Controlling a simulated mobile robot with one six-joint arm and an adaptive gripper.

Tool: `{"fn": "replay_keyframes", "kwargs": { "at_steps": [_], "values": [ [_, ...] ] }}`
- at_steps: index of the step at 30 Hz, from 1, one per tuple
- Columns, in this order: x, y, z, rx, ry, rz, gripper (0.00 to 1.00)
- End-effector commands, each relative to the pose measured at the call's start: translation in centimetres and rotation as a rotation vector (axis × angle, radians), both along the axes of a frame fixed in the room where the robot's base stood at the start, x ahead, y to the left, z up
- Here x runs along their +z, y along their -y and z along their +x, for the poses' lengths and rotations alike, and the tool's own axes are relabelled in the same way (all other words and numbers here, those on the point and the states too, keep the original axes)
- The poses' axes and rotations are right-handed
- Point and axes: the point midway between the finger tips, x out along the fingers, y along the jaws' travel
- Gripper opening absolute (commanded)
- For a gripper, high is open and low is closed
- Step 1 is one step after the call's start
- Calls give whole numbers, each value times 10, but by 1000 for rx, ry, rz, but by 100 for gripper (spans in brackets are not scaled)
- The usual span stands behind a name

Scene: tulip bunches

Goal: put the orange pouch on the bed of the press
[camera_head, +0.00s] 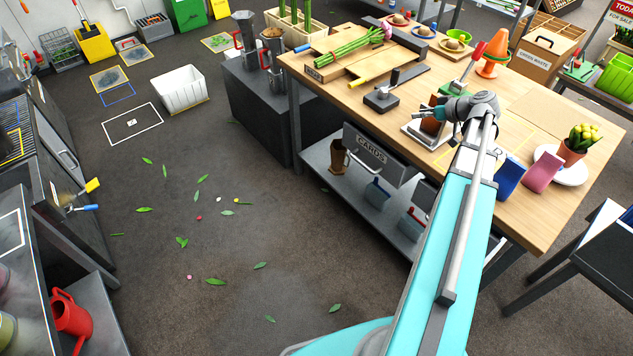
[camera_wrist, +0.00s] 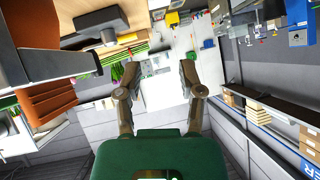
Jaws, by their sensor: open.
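An orange-brown pouch-like piece (camera_head: 431,125) is at a silver-based stand (camera_head: 413,133) on the wooden table. I cannot tell whether it is the orange pouch or part of the press, or whether it rests on the bed. My gripper (camera_head: 443,115) is close beside it and hides part of the stand. In the wrist view my gripper (camera_wrist: 158,82) is open, with nothing between its fingers. Orange-brown ribbed surfaces (camera_wrist: 47,103) show close by on the left, outside the fingers, beside a grey bar.
A black-based lever tool (camera_head: 382,98) and a red-handled tool (camera_head: 468,68) stand behind. A blue pouch (camera_head: 510,176), a pink pouch (camera_head: 543,171) and a potted plant (camera_head: 575,150) are to the right.

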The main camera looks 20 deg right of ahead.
Motion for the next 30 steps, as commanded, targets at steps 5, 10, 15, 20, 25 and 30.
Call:
{"fn": "replay_keyframes", "kwargs": {
  "at_steps": [5, 10, 15, 20, 25, 30],
  "values": [
    [-18, -68, 4, 30, -163, 12, 50],
    [-34, -122, 2, 35, -312, 1, 50],
    [-48, -172, -6, 23, -453, -26, 50],
    [-59, -215, -18, -2, -574, -69, 50],
    [-69, -256, -34, -45, -686, -130, 50],
    [-76, -292, -52, -103, -779, -203, 50]
  ]
}}
